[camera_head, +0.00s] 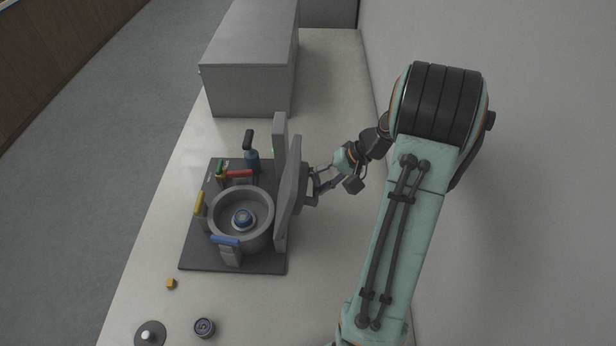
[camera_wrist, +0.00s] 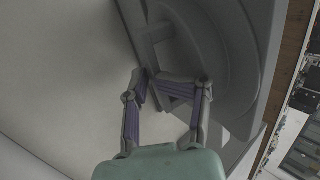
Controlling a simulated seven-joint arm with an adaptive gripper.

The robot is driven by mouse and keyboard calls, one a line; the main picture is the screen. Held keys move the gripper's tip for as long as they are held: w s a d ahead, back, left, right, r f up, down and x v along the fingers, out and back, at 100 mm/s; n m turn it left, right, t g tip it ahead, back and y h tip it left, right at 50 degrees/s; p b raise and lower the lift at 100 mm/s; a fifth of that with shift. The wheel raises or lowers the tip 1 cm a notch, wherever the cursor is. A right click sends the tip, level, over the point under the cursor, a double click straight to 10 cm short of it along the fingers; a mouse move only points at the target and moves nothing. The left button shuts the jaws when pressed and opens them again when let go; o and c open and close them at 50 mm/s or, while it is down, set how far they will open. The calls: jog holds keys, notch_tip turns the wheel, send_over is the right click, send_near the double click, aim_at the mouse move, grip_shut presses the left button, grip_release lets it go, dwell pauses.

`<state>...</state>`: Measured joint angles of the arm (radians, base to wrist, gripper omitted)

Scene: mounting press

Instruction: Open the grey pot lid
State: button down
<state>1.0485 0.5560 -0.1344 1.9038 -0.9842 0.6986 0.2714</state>
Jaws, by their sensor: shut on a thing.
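The grey pot (camera_head: 241,217) stands on a dark base plate (camera_head: 262,265) with its round mouth uncovered. A blue-topped round piece (camera_head: 243,218) sits inside it. The grey lid (camera_head: 287,205) stands raised, roughly upright, along the pot's right side. My gripper (camera_head: 314,184) is at the lid's right, outer side, shut on a grey bar of the lid. In the wrist view my gripper (camera_wrist: 163,77) has its fingertips at this bar on the lid's outer face (camera_wrist: 215,50). The fingers partly hide the contact.
Coloured clamps, yellow (camera_head: 199,204), blue (camera_head: 226,240) and red (camera_head: 239,173), surround the pot. A black-handled lever (camera_head: 248,141) stands behind it. A large grey box (camera_head: 253,65) is at the back.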

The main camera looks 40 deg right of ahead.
jog(key=shift+s+d+f, duration=0.35)
jog(key=shift+s+f, duration=0.05)
jog(key=shift+f, duration=0.2)
jog(key=c, duration=1)
grip_release()
jog(key=shift+o, duration=0.2)
jog(key=shift+r, duration=0.15)
notch_tip(320, 180, up, 10)
